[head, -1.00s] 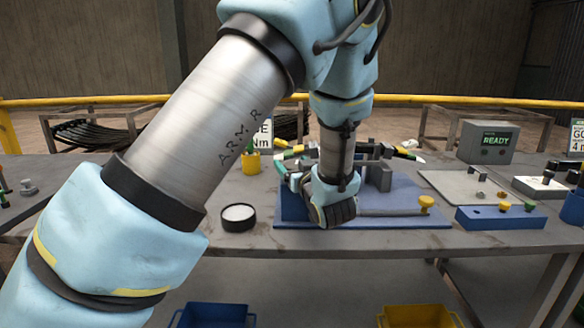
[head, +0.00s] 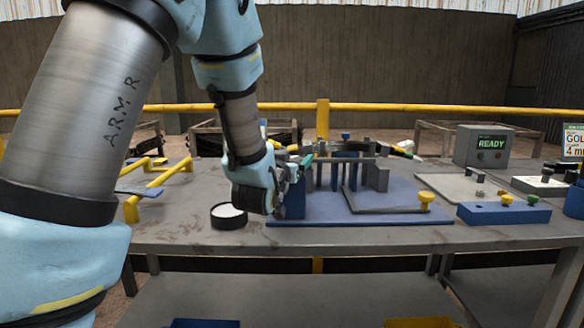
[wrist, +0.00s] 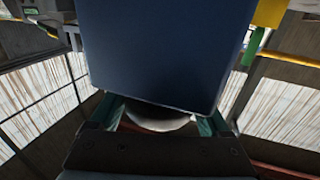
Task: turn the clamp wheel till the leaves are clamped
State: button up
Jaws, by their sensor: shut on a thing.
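The blue clamp fixture (head: 400,216) stands on the bench in the head view, with grey uprights (head: 383,178) and a yellow-knobbed bar (head: 425,197). My gripper (head: 285,178) is at its left end, beside the blue end block (head: 295,198). In the wrist view, the teal-padded fingers (wrist: 160,118) are shut on a pale round part, seemingly the clamp wheel (wrist: 160,122). The blue block (wrist: 170,50) fills the view beyond and hides most of the wheel. A dark bar end with pale and yellow bands (head: 403,151) shows behind the fixture; whether the leaves are clamped cannot be told.
A round black dish (head: 229,216) stands close under my gripper. A yellow stand (head: 150,185) is to the left. A blue block with knobs (head: 503,214) and a grey READY box (head: 484,146) are at right. Bare bench lies at front left.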

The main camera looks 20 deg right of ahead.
dwell(0.3)
jog(key=o, duration=1.2)
jog(key=shift+s, duration=0.1)
jog(key=b+v, duration=1)
jog(key=b, duration=0.1)
jog(key=shift+a, duration=0.3)
jog(key=shift+s, duration=0.15)
